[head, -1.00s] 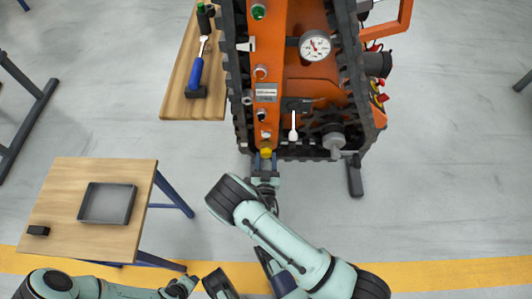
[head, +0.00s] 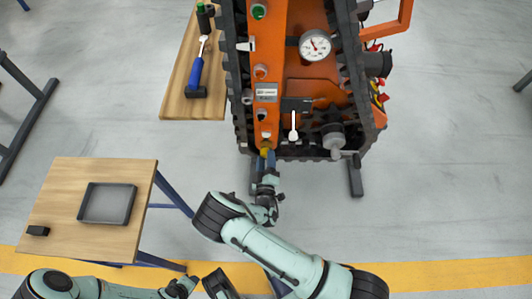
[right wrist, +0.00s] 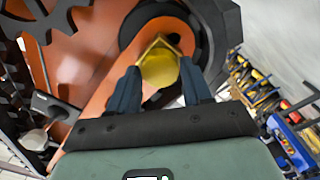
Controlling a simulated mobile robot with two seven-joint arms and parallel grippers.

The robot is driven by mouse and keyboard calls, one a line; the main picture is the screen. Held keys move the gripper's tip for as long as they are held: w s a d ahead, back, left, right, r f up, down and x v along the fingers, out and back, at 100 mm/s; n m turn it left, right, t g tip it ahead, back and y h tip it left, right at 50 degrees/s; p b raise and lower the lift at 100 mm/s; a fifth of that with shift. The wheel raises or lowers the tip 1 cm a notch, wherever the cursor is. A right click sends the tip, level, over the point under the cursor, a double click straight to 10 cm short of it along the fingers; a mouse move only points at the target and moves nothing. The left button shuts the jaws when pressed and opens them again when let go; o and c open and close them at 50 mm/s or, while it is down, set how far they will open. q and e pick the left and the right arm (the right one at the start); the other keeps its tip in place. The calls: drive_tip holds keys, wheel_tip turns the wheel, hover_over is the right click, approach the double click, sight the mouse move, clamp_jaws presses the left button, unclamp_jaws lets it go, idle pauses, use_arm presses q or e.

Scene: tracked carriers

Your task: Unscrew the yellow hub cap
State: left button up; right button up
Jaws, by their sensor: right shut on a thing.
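The yellow hub cap (head: 267,152) sits at the near end of the orange carrier (head: 266,105), low between its black tracks. It also shows in the right wrist view (right wrist: 160,68), with a faceted rim, in front of an orange arm and a dark wheel. My right gripper (head: 267,160) is shut on the cap, with one blue-grey finger on each side of it in the right wrist view (right wrist: 161,85). Whether the cap stands off its seat is hidden.
A wooden table (head: 60,190) at the left bears a grey tray (head: 85,205) and a small black block (head: 38,230). A wooden board (head: 175,95) beside the carrier holds a blue-handled tool (head: 195,72).

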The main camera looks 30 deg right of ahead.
drive_tip(key=n+b, duration=0.1)
drive_tip(key=n, duration=0.8)
drive_tip(key=n+b, duration=0.2)
drive_tip(key=n, duration=0.8)
